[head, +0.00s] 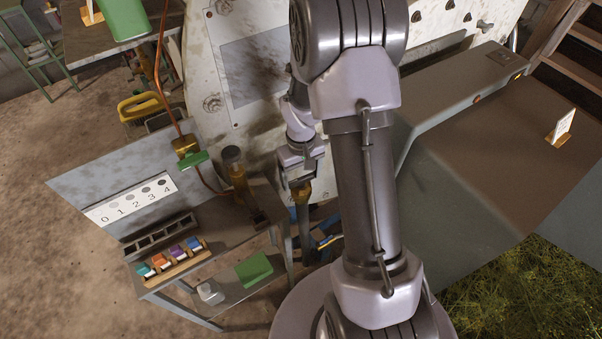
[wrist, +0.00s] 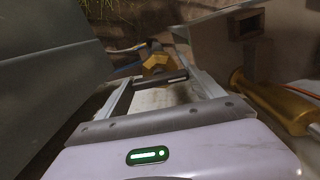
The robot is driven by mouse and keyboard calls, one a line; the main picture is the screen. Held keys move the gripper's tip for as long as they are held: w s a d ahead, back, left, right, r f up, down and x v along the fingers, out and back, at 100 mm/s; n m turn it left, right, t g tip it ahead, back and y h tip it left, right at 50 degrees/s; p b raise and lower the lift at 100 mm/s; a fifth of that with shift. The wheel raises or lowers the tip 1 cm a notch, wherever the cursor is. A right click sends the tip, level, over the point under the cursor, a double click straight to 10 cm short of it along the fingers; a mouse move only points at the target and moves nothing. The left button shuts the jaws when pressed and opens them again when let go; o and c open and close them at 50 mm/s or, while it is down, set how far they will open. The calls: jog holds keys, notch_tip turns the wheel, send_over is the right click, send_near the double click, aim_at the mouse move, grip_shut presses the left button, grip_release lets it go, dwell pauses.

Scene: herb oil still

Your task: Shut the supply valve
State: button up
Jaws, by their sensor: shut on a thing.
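In the wrist view my gripper (wrist: 160,88) has its two fingers on either side of a short dark bar (wrist: 172,78) and is shut on it. A brass fitting (wrist: 155,62) sits just beyond the bar. Together they look like a valve and its handle; whether this is the supply valve I cannot tell for sure. In the head view my gripper (head: 299,182) points down over an upright brass piece (head: 302,194), with my arm covering part of it. Another brass valve with a green handle (head: 194,160) sits on a copper pipe to the left, apart from my gripper.
A brass cylinder (wrist: 275,103) lies close on the right of the wrist view, and a grey panel (wrist: 45,70) on its left. In the head view a metal stand (head: 215,228) holds a rack of coloured pieces (head: 172,262). A large brown-grey housing (head: 480,140) fills the right.

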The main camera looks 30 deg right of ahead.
aim_at(301, 178)
jog(key=shift+n, duration=0.7)
jog(key=o, duration=1.4)
jog(key=shift+c, duration=0.2)
notch_tip(301, 178, up, 17)
jog(key=p, duration=0.6)
jog(key=shift+r, duration=0.2)
